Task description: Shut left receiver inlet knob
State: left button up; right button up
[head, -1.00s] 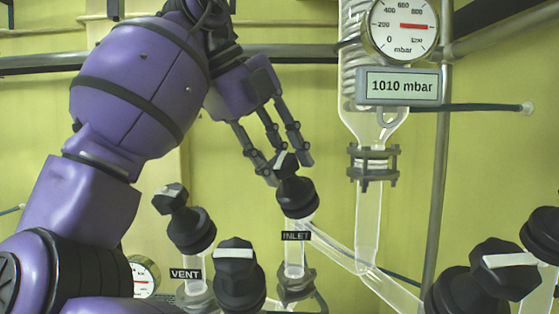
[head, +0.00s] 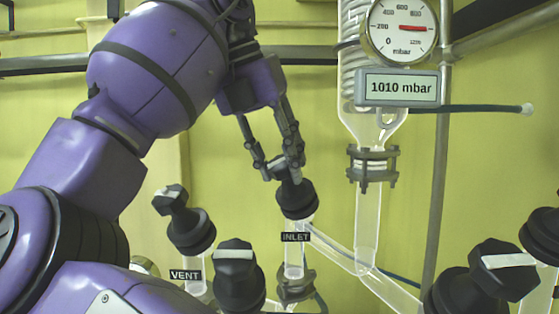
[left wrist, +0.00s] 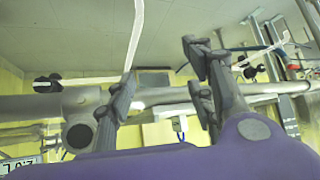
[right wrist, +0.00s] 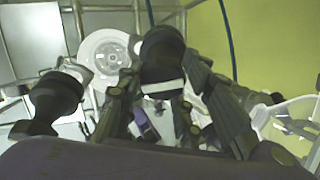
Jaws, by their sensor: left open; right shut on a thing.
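The inlet knob (head: 297,200) is black and sits on a glass neck above the INLET label (head: 296,237) in the head view. My right gripper (head: 277,168) comes down on it from above, fingers at its upper grip. The fingers hide most of the knob's white mark. In the right wrist view the black knob (right wrist: 163,55) with a white stripe stands between the fingers of my right gripper (right wrist: 166,85), which is shut on it. My left gripper (left wrist: 160,72) shows only in the left wrist view, open and empty, its fingers apart.
The vent knob (head: 190,228) stands left of the inlet knob, and another black knob (head: 239,280) stands in front. More black knobs (head: 485,280) are at the lower right. The glass condenser (head: 369,215) with a gauge (head: 402,28) and a 1010 mbar display (head: 401,88) rises close right.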

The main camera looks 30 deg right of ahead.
jog(key=shift+f+m+y, duration=0.1)
jog(key=shift+m+y, duration=0.2)
jog(key=shift+m, duration=1.1)
jog(key=o, duration=1.1)
jog(key=shift+w, duration=0.2)
jog(key=shift+s, duration=0.15)
